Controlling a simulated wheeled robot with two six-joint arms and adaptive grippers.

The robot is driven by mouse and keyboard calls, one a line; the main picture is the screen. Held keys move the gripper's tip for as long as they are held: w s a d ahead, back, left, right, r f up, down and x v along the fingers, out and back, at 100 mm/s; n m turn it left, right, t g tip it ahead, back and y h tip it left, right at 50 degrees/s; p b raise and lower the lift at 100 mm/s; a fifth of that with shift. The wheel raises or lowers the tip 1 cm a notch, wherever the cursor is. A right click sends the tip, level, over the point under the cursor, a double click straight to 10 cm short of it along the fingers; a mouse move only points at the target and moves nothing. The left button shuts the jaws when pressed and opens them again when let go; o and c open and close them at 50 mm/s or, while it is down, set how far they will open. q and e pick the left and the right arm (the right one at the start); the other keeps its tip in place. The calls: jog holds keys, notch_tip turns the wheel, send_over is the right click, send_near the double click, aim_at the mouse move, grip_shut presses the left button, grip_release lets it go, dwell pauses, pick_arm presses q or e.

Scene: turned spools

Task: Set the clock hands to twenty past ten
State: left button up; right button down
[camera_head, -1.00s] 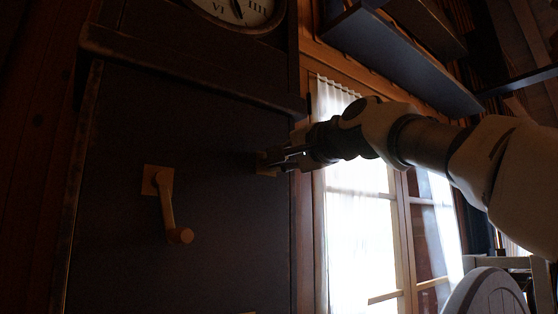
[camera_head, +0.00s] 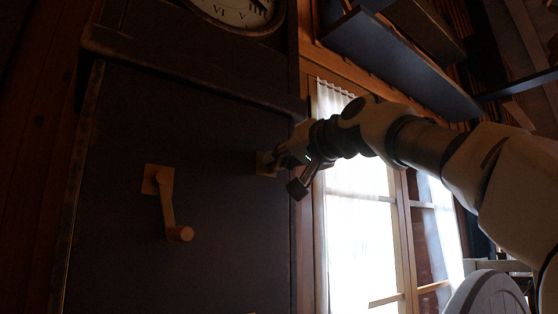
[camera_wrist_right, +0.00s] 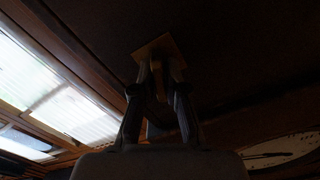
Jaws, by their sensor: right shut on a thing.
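The clock face (camera_head: 236,10) is cut off by the top edge of the head view, with the VI and IIII showing. It also shows at the lower right of the right wrist view (camera_wrist_right: 285,150), with a dark hand across it. On the dark case front, a wooden crank (camera_head: 168,205) hangs from its square plate at left. A second square plate (camera_head: 264,164) sits at right. My right gripper (camera_head: 278,160) is shut on the knob at this right plate, which shows in the wrist view (camera_wrist_right: 158,50). The fingers mostly hide the knob. My left gripper is out of view.
A bright curtained window (camera_head: 355,220) is to the right of the case. A dark shelf (camera_head: 400,62) hangs above my right arm. A rounded chair back (camera_head: 487,297) stands at the lower right. A ledge (camera_head: 190,68) juts out below the clock.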

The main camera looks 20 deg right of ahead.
jog(key=shift+r, duration=0.1)
dwell(0.3)
jog(key=c, duration=1.4)
grip_release()
jog(key=shift+o, duration=0.7)
jog(key=shift+w+a, duration=0.1)
jog(key=shift+w, duration=0.1)
jog(key=shift+s, duration=0.1)
